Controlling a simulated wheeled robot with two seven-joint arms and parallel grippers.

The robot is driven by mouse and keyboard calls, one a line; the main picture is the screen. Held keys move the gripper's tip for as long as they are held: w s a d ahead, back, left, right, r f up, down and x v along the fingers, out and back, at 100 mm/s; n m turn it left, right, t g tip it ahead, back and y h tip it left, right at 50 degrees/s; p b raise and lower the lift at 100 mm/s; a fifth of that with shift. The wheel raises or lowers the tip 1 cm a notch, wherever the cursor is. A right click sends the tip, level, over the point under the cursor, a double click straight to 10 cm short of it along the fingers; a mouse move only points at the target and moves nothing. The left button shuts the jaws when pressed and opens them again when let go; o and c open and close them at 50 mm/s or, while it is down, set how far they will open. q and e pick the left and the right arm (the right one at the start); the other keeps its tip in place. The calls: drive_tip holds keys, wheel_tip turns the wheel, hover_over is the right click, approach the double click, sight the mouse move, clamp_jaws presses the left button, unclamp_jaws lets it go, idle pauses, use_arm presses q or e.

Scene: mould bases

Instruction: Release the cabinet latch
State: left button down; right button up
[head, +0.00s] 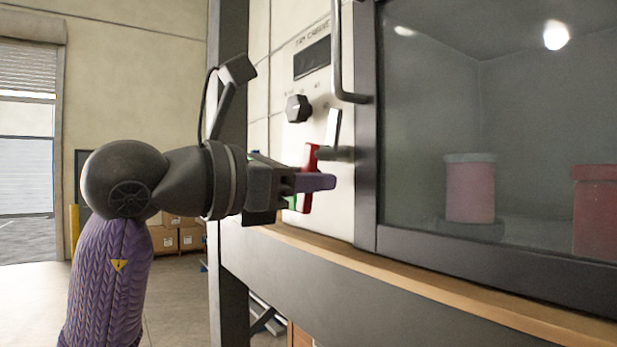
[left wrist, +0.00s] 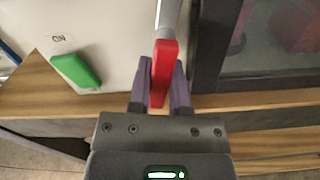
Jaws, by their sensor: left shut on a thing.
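The cabinet latch has a red grip (head: 310,158) on the pale front panel, just left of the glass door's frame. A pale metal lever (head: 333,127) and a dark stub show close beside it. My left gripper (head: 316,182) reaches in from the left, its purple fingers closed around the red grip. In the left wrist view the red grip (left wrist: 163,72) stands between the two fingers, and a metal rod (left wrist: 168,18) runs up from it. The fingers hide part of the grip in the head view. My right gripper is not in view.
The glass door (head: 520,130) has a dark frame and a bar handle (head: 340,55) above the latch. A black knob (head: 298,108) is on the panel. A green part (left wrist: 75,71) sits left of the grip. A wooden ledge (head: 400,268) runs below. Red and pink canisters stand behind the glass.

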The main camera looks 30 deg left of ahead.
use_arm(q)
drive_tip(key=n, duration=0.3)
drive_tip(key=shift+s+d, duration=0.15)
drive_tip(key=shift+d, duration=0.15)
drive_tip(key=c, duration=0.6)
unclamp_jaws()
drive_tip(key=shift+o, duration=0.2)
drive_tip(key=b+v, duration=0.2)
drive_tip(key=v, duration=0.8)
drive_tip(key=shift+b, duration=0.35)
